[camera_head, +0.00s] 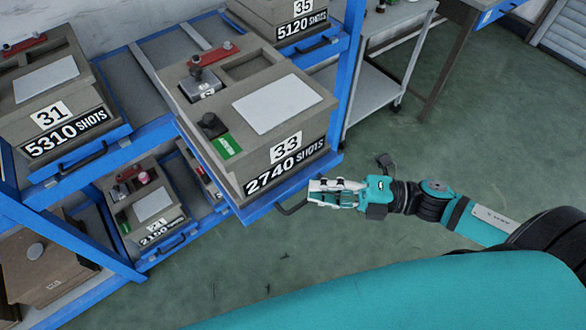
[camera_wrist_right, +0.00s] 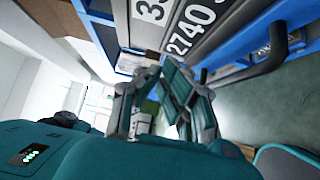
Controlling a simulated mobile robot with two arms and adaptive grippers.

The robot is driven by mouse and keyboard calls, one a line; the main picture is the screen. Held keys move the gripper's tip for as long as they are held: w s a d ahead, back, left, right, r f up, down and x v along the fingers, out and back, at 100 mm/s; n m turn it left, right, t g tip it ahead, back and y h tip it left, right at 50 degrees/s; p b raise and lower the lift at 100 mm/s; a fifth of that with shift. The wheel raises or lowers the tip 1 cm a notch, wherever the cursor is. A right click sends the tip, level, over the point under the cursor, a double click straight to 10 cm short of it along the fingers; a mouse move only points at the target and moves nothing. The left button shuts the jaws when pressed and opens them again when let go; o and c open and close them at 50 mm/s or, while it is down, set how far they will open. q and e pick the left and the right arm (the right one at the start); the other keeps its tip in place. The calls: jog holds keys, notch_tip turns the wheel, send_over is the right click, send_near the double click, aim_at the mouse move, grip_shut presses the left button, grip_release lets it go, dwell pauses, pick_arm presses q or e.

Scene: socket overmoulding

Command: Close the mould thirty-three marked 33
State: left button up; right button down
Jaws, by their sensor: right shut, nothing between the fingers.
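Mould 33 (camera_head: 225,115) is a grey-brown block marked "33" and "2740 SHOTS", in the middle of the head view. It sits on a blue pull-out tray (camera_head: 318,166) that juts out from the rack. The tray's dark handle (camera_head: 290,209) is at its front edge; it also shows at upper right in the wrist view (camera_wrist_right: 272,48). My right gripper (camera_head: 314,191) is shut and empty, just right of the handle and in front of the tray. I cannot tell whether it touches the handle. My left gripper is out of view.
Mould 31 (camera_head: 45,88) stands left on the same rack level, and mould 35 (camera_head: 262,16) stands behind. Mould 21 (camera_head: 140,205) sits on the lower level. A grey trolley (camera_head: 370,85) stands to the right. The green floor (camera_head: 430,140) on the right is open.

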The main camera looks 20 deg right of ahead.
aim_at(268, 170)
jog(key=w+a, duration=0.2)
jog(key=w+a+p, duration=0.1)
jog(key=w+a, duration=0.1)
jog(key=w, duration=0.1)
jog(key=shift+w, duration=0.15)
